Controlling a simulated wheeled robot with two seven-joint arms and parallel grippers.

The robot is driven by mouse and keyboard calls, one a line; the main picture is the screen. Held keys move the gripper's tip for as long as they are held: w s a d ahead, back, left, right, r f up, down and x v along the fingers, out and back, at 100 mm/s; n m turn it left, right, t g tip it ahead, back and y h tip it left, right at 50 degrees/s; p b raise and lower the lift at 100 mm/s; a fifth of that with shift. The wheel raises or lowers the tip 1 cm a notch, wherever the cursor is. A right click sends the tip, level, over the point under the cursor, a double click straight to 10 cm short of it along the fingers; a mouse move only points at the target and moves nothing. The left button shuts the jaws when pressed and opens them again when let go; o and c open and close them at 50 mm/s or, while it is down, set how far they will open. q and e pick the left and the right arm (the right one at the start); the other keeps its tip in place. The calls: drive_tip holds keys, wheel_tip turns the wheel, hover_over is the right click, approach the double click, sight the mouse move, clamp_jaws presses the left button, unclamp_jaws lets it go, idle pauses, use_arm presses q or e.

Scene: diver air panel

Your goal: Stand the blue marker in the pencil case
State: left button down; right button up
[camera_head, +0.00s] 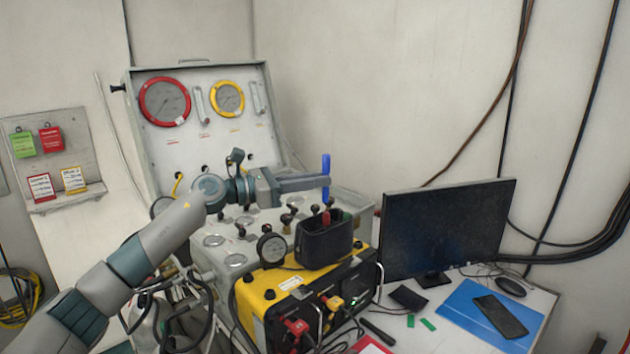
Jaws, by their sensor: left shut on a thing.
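The blue marker (326,168) is upright in the jaws of my left gripper (322,181), which is shut on it. The gripper comes in from the left and holds the marker in the air. The dark pencil case (323,244) stands on top of the yellow box, below the marker in the picture. Something red and something green show at its open top. My right gripper is not in view.
The yellow box (285,284) stands before the air panel (205,125) with its gauges and black knobs. A monitor (447,228) stands to the right. A blue folder (470,312) with a dark phone (500,316) lies on the table. Cables hang along the right wall.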

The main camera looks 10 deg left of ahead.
use_arm(q)
drive_tip(key=shift+f+b, duration=1.25)
drive_tip(key=shift+f, duration=1.15)
drive_tip(key=shift+f+b, duration=0.4)
drive_tip(key=shift+b, duration=0.05)
drive_tip(key=shift+f, duration=0.15)
drive_tip(key=shift+f, duration=0.1)
